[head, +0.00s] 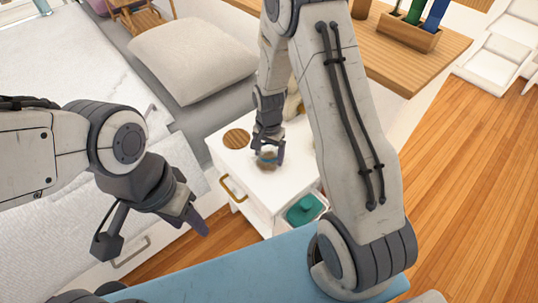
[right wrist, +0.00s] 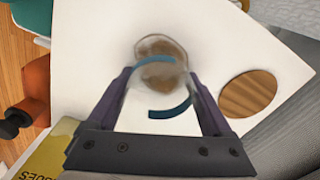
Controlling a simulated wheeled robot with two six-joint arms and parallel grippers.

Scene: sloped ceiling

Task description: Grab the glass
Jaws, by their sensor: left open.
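The glass (right wrist: 160,48) is clear, with a blue band and a brownish look through it. It is by the white nightstand's top, and in the head view the glass (head: 267,160) shows small at the right gripper's tips. My right gripper (right wrist: 161,85) has one finger on each side of the glass, close to its wall. I cannot tell whether the fingers press on it or whether it stands on the top. My left gripper (head: 152,232) is open and empty, left of the nightstand and away from the glass.
The white nightstand (head: 222,155) holds a round wooden coaster (head: 236,138) left of the glass. An orange object (right wrist: 36,90) and a yellow item (right wrist: 45,155) show in the wrist view. A teal object (head: 305,208) sits low in front. A bed and pillow (head: 193,60) are left.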

